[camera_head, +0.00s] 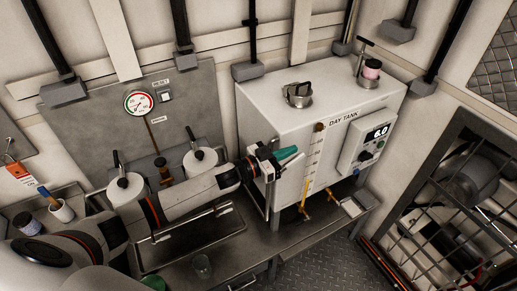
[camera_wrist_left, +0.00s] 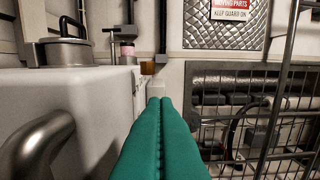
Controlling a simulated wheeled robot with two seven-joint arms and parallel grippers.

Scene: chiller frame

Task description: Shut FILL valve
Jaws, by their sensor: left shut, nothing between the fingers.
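My left gripper (camera_head: 289,155) is in front of the white day tank (camera_head: 277,103), near its left front side. Its green fingers are shut together and empty, and they also fill the middle of the left wrist view (camera_wrist_left: 160,106). No readable FILL label shows, so I cannot tell which fitting is the FILL valve. A small brass fitting (camera_head: 304,209) sits low under the tank's sight gauge (camera_head: 313,158). Another small fitting (camera_head: 331,195) is to its right. A T-handled fitting with a pink band (camera_head: 371,69) stands on the tank's top. My right gripper is out of view.
A metal handle (camera_wrist_left: 37,140) is close on the left in the wrist view. A control box (camera_head: 366,142) reading 6.0 is on the tank's front. A gauge panel (camera_head: 185,87) is on the wall behind my arm. A barred guard (camera_head: 455,195) stands at right.

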